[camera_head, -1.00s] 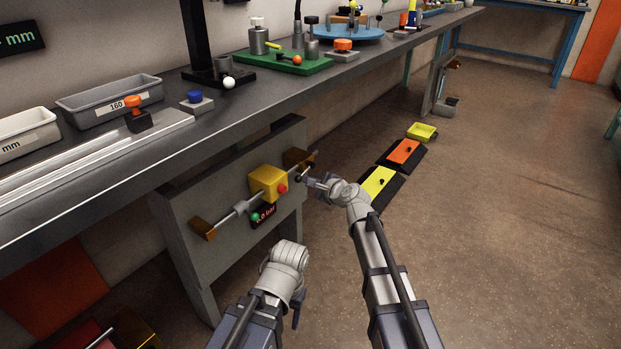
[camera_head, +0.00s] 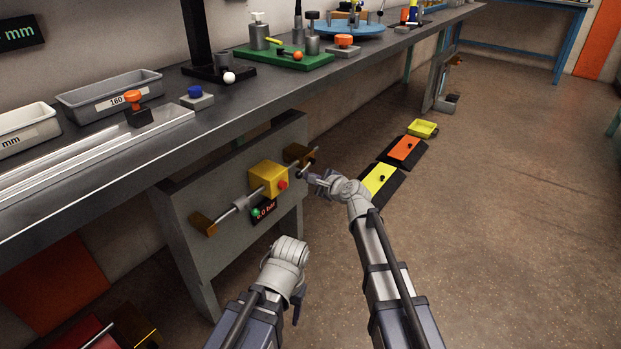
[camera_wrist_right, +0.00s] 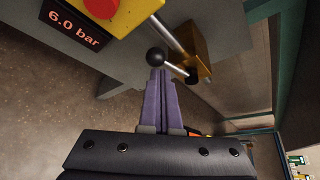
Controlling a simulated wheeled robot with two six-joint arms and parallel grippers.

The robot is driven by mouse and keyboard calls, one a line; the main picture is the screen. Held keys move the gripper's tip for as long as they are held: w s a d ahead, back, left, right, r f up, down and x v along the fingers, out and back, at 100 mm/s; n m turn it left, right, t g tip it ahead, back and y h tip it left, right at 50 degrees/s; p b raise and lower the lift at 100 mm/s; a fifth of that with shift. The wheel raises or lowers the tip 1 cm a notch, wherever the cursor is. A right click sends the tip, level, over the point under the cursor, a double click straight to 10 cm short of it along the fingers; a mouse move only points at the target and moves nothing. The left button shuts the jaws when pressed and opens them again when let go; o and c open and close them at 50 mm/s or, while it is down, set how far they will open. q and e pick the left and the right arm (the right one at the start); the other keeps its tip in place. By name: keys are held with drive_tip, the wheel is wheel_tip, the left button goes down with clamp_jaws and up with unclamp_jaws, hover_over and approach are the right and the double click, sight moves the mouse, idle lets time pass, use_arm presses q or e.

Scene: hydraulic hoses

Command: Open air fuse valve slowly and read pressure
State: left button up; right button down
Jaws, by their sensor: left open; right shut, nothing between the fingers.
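A yellow valve box (camera_head: 268,179) with a red button (camera_head: 283,184) sits on a pipe on the grey panel under the bench. Its pressure display (camera_wrist_right: 76,27) reads 6.0 bar in the right wrist view; a green lamp (camera_head: 256,212) shows beside it in the head view. A lever with a black ball knob (camera_wrist_right: 156,57) sticks out by the brass fitting (camera_wrist_right: 190,48). My right gripper (camera_wrist_right: 158,72) is shut and empty, its tips at the knob; contact is unclear. It also shows in the head view (camera_head: 313,178). My left gripper (camera_head: 298,306) is open, low and away from the panel.
The bench (camera_head: 150,160) overhangs the panel. Yellow and orange-topped floor pieces (camera_head: 379,178) lie right of the panel. The floor at the right is clear.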

use_arm(q)
drive_tip(key=shift+r, duration=0.1)
use_arm(e)
drive_tip(key=shift+r, duration=0.1)
drive_tip(key=shift+r+p, duration=0.75)
drive_tip(key=shift+p, duration=0.1)
use_arm(q)
drive_tip(key=shift+r, duration=0.75)
drive_tip(key=shift+w+d+r+p, duration=0.1)
drive_tip(key=shift+d+r+p, duration=0.7)
drive_tip(key=shift+d, duration=0.05)
use_arm(e)
drive_tip(key=s+d+r, duration=0.1)
drive_tip(key=s+d, duration=0.7)
drive_tip(key=shift+d+r, duration=0.2)
drive_tip(key=shift+r, duration=0.1)
